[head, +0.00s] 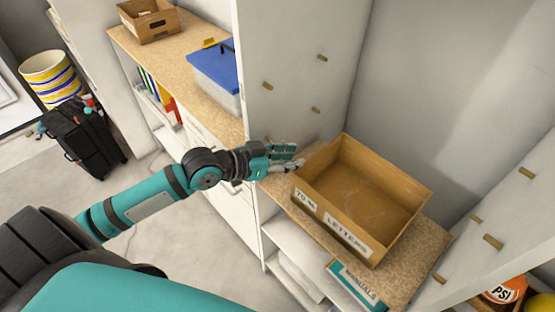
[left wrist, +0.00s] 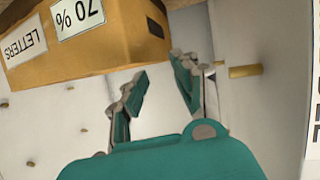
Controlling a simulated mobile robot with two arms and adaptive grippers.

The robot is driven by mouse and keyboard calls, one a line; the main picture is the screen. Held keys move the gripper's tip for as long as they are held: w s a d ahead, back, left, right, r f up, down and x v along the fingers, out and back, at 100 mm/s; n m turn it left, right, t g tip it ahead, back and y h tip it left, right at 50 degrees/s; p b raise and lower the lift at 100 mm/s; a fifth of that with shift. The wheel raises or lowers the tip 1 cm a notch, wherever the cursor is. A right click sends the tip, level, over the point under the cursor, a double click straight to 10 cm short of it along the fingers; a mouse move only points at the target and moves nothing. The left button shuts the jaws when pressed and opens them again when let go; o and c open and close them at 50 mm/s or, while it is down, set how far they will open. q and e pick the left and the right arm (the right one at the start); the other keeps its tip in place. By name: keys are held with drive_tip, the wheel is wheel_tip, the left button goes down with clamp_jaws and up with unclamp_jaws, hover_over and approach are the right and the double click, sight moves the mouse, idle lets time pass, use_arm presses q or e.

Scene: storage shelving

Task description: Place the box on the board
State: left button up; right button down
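An open, empty tan box (head: 362,196) with white labels, one reading "LETTERS", sits on the speckled tan board (head: 425,255) inside the shelving bay in the head view. It looks upright and slightly turned. Its labelled side also shows at the upper left of the left wrist view (left wrist: 105,52). My left gripper (head: 298,157) is beside the box's left corner, near its rim. In the left wrist view the two fingers (left wrist: 161,67) are spread apart with nothing between them, close to the box's end. I cannot tell whether a finger touches the box. My right gripper is out of view.
A white upright panel (head: 300,70) with pegs stands left of the box, and another pegged wall is at right. A manuals binder (head: 355,285) is below the board. A blue-lidded bin (head: 218,70) and another box (head: 150,22) occupy the neighbouring shelf.

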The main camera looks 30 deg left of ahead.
use_arm(q)
drive_tip(key=shift+v, duration=2.15)
